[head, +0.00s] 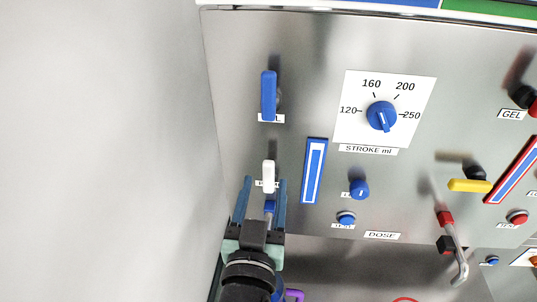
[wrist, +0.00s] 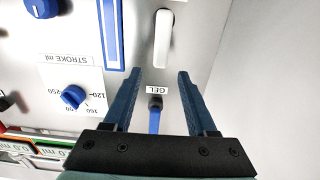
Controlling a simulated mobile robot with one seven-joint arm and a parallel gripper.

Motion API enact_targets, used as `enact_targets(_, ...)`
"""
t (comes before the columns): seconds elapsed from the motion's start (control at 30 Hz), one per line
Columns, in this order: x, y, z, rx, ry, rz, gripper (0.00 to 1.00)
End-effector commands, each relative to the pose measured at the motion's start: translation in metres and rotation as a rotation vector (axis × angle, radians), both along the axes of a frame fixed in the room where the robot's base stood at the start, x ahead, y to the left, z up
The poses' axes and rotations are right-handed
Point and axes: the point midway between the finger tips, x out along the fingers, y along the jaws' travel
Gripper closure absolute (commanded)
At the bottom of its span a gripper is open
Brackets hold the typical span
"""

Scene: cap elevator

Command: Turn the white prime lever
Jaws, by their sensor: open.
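The white prime lever (head: 268,174) is a short upright white handle on the grey panel, at the panel's lower left in the head view. It also shows at the top of the wrist view (wrist: 162,40), which sees the panel upside down. My gripper (head: 264,181) is open and empty in front of the panel, its fingertips close to the lever. In the wrist view the lever lines up with the gap between the fingertips (wrist: 158,74) but appears beyond them. Contact is not visible. The label behind the lever is mostly hidden.
A blue lever (head: 268,96) with a GEL label (wrist: 157,90) is above the white one. A blue-framed strip (head: 313,171), a stroke dial (head: 381,115) and a blue knob (head: 359,189) are to the right. A yellow lever (head: 470,185) and metal spout (head: 460,262) are farther right.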

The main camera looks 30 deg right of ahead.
Motion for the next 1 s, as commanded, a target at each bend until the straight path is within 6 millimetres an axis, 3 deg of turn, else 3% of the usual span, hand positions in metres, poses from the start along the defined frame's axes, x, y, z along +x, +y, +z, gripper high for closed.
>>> enact_targets(0.2, 0.033, -0.023, 0.004, -0.001, -0.001, -0.001, 0.43)
enact_targets(0.4, 0.050, -0.034, 0.002, 0.000, -0.001, -0.001, 0.43)
enact_targets(0.8, 0.055, -0.037, 0.000, 0.001, -0.001, 0.001, 0.43)
enact_targets(1.0, 0.055, -0.037, 0.000, 0.001, -0.001, 0.001, 0.79)
